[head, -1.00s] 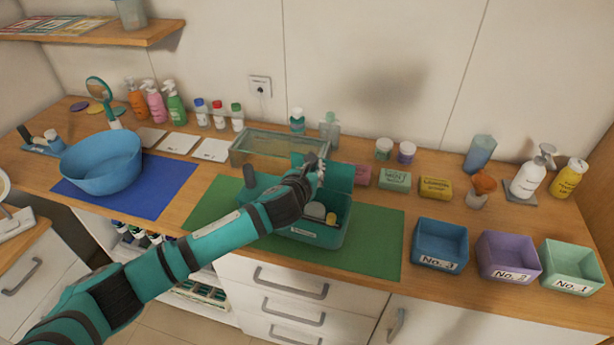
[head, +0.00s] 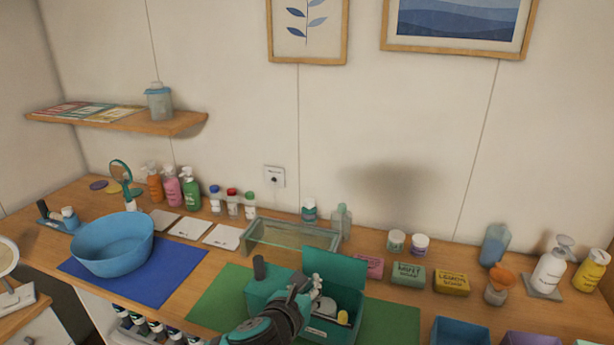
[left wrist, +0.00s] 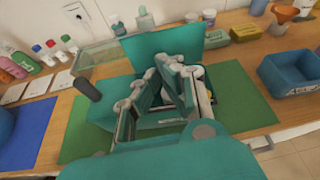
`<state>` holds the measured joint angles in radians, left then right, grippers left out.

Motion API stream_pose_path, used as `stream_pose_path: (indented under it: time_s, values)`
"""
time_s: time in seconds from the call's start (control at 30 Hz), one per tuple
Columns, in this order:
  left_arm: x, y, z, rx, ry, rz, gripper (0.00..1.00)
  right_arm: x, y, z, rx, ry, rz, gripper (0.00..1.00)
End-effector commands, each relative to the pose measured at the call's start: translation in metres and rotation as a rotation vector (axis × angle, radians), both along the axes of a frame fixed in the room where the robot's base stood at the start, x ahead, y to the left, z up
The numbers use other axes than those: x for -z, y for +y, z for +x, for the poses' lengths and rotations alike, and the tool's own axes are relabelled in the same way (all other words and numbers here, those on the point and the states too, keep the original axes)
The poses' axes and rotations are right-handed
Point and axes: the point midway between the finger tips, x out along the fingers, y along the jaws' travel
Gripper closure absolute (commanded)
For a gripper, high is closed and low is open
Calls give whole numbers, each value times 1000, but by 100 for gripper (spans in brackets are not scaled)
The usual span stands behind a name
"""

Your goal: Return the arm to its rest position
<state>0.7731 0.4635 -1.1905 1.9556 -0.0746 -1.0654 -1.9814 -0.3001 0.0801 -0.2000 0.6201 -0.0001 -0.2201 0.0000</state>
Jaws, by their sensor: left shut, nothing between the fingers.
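My left gripper (head: 314,290) is over the left part of an open teal box (head: 349,299) in the head view. Its fingers are shut and empty. The box's lid (head: 336,267) stands raised at the back. In the left wrist view the gripper (left wrist: 168,66) shows in front of the same lid (left wrist: 177,45), and the fingers hide much of the box's inside. A small yellow item (head: 343,317) and some pale items lie in the box. My right gripper is in neither view.
The box stands on a green mat (head: 392,322). A glass tray (head: 290,236), soaps and jars stand behind it. A blue bowl (head: 112,244) on a blue mat (head: 175,290) is to the left. A blue bin (head: 459,333) and a purple bin are at the right.

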Motion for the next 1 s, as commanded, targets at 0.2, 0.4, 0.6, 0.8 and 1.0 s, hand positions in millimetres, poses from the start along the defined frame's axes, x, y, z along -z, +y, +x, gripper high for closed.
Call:
stream_pose_path:
  time_s: [0.2,0.4,0.6,0.8,1.0]
  values:
    - [33,7,-52,-303,354,-544,100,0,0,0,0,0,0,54]
    - [76,53,-110,-831,708,-1144,100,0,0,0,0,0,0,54]
    - [121,116,-177,-1433,862,-1604,100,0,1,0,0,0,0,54]
    - [148,162,-233,-1874,823,-1855,100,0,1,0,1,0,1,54]
    - [164,199,-286,-2230,683,-2017,100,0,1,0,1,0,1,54]
